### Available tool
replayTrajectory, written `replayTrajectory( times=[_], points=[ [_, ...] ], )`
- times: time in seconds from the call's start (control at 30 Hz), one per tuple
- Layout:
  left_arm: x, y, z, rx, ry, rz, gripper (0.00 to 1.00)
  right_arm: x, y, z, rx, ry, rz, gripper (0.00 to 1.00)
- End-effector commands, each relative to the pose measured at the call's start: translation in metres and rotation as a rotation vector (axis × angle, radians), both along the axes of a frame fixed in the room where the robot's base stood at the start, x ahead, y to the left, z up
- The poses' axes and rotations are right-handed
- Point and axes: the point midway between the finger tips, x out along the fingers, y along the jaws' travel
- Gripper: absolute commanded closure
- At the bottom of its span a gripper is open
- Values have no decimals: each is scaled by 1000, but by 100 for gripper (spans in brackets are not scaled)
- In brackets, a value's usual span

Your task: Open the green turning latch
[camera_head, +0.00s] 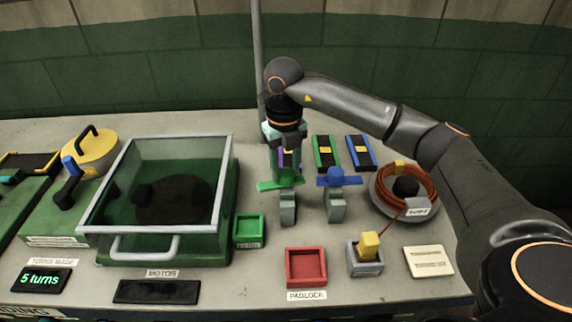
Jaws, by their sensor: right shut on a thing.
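The green turning latch (268,186) is a flat green bar on top of a grey post (287,210). My right gripper (284,176) points down over it from above, shut on the latch. The fingers hide the middle of the bar, and its left end sticks out. A similar blue latch (338,181) sits on its own grey post just to the right, apart from my gripper. My left gripper is not in view.
A glass-lidded green box (150,255) stands at the left. Green and red trays (306,283), a yellow-topped grey block (368,246) and a rope coil (412,203) stand around. Black slots with green and blue edges (361,153) lie behind the latches.

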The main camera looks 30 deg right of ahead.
Motion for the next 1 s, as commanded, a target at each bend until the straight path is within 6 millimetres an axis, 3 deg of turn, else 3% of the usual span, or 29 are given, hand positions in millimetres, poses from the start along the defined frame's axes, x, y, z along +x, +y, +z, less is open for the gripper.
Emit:
replayTrajectory(
  times=[0.4, 1.0],
  points=[
    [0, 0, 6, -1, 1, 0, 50, 1, 0, 1, 1, -2, -218, 100],
    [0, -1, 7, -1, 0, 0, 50, 1, -1, 1, 0, -3, -258, 100]
  ],
)
